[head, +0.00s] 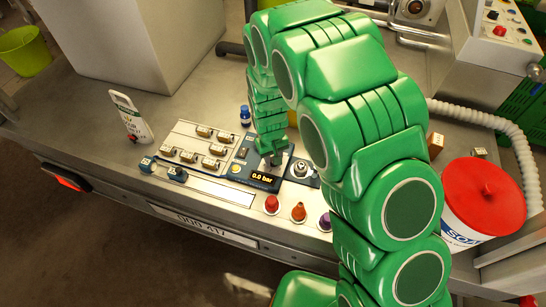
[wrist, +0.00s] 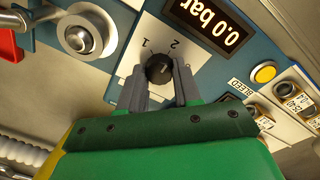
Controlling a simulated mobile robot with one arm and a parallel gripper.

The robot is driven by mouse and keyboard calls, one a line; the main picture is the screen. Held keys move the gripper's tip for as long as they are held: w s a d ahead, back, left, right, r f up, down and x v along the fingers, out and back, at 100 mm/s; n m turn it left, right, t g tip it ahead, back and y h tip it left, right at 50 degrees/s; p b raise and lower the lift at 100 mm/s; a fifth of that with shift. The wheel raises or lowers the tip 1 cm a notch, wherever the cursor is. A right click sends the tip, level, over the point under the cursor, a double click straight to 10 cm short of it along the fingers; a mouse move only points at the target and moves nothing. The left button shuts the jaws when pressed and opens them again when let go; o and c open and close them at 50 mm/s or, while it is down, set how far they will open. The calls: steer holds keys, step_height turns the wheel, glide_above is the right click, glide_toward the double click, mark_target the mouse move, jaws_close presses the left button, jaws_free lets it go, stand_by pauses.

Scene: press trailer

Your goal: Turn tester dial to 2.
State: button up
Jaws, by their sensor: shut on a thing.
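The tester is a blue panel (head: 259,178) on the steel bench, with a display (head: 262,176) reading 0.0 bar. In the wrist view its black dial (wrist: 159,70) sits on a pale plate (wrist: 139,52) printed with 1 and 2. My gripper (wrist: 160,77) is shut on the dial, one grey finger on each side. The 2 lies above and to the right of the dial, the 1 above and to the left. I cannot clearly tell where the dial's pointer aims. In the head view my gripper (head: 272,157) reaches down onto the panel and hides the dial.
A metal fitting (wrist: 82,38) and a yellow button (wrist: 264,73) flank the dial. A red-lidded tub (head: 484,195) stands at the right.

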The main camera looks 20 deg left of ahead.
stand_by(0.3)
steer(key=o, duration=1.1)
steer(key=shift+c, duration=0.2)
steer(key=shift+r, duration=0.15)
steer(key=shift+s+a+r, duration=0.1)
steer(key=shift+r, duration=1.8)
steer(key=shift+a+r, duration=0.1)
steer(key=shift+r, duration=1.8)
